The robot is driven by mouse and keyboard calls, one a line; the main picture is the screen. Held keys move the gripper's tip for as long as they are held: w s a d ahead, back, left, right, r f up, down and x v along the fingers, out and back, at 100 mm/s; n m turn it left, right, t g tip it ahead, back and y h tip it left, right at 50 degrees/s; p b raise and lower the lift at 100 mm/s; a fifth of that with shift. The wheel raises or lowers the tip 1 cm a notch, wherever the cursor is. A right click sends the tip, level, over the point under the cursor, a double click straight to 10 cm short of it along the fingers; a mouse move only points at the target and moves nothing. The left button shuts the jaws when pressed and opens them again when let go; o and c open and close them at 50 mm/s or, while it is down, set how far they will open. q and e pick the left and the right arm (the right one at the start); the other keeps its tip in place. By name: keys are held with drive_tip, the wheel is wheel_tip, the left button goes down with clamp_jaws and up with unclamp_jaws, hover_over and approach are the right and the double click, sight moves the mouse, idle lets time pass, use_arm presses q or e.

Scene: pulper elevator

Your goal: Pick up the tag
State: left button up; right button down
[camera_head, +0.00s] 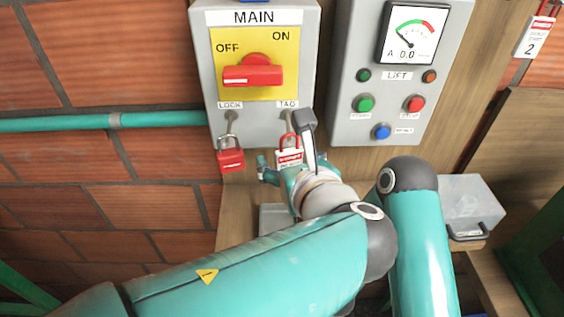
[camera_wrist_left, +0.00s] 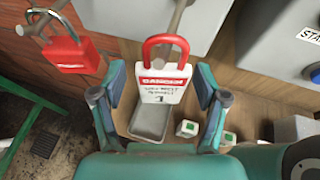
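The tag (camera_head: 289,157) is a white card with a red "DANGER" band and a red loop. It hangs from the hook under the "TAG" label on the grey main switch box (camera_head: 205,60). In the left wrist view the tag (camera_wrist_left: 164,88) hangs upright by its loop on a metal peg. My left gripper (camera_head: 291,171) is at the tag, just below the box. In the wrist view its fingers (camera_wrist_left: 163,92) are spread, one on each side of the tag, with gaps on both sides. My right gripper is not in view.
A red padlock (camera_head: 230,160) hangs left of the tag, near the left finger in the wrist view. A lift control panel (camera_head: 345,120) stands to the right. Another tag (camera_head: 535,38) hangs upper right.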

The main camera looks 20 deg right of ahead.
use_arm(q)
drive_tip(key=shift+w+f, duration=0.1)
drive_tip(key=shift+w, duration=0.05)
drive_tip(key=c, duration=0.9)
drive_tip(key=shift+r, duration=0.3)
